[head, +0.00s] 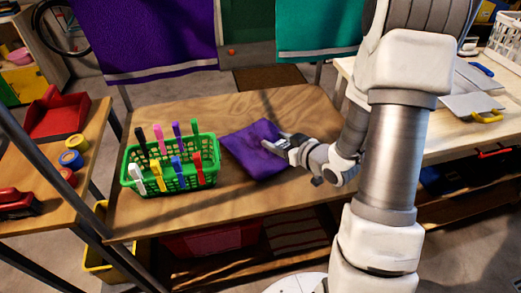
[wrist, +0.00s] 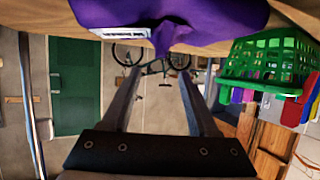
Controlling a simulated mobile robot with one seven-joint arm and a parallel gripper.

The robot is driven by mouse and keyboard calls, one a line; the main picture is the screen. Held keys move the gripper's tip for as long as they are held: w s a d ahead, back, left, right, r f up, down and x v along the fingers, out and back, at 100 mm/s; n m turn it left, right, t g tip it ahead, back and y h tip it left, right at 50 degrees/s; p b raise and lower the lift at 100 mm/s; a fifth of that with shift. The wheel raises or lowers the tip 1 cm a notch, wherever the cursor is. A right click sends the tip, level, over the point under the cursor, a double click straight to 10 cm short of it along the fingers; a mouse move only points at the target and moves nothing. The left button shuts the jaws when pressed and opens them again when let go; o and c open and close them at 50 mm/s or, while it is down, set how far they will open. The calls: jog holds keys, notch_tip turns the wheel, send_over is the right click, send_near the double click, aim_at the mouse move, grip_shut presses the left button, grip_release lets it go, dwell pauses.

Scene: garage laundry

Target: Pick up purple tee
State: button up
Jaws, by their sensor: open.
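The purple tee (head: 244,149) lies folded in a flat, roughly square bundle on the wooden table, right of the green basket. In the wrist view the purple cloth (wrist: 205,18) fills the top middle, with a bunched fold hanging down. My gripper (head: 272,146) is at the right part of the tee, low over it in the head view. In the wrist view its two fingers (wrist: 160,75) stand apart with no cloth seen between them. Whether the fingertips touch the cloth cannot be told. The gripper hides a little of the tee's right side.
A green basket (head: 171,178) with several coloured clothespins on its rim stands left of the tee on the wooden table (head: 240,205). Purple and teal cloths (head: 150,35) hang behind. A side table (head: 20,165) with a red dustpan is left; a pale workbench (head: 450,140) is right.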

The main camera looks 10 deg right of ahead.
aim_at(261, 136)
jog(key=x, duration=0.5)
jog(key=b+x, duration=0.1)
jog(key=x, duration=0.1)
jog(key=shift+s+a+f, duration=0.1)
jog(key=shift+a+f, duration=0.05)
jog(key=shift+f, duration=0.2)
jog(key=shift+w+a+f, duration=0.15)
jog(key=shift+w+a, duration=0.05)
jog(key=shift+w, duration=0.35)
grip_shut()
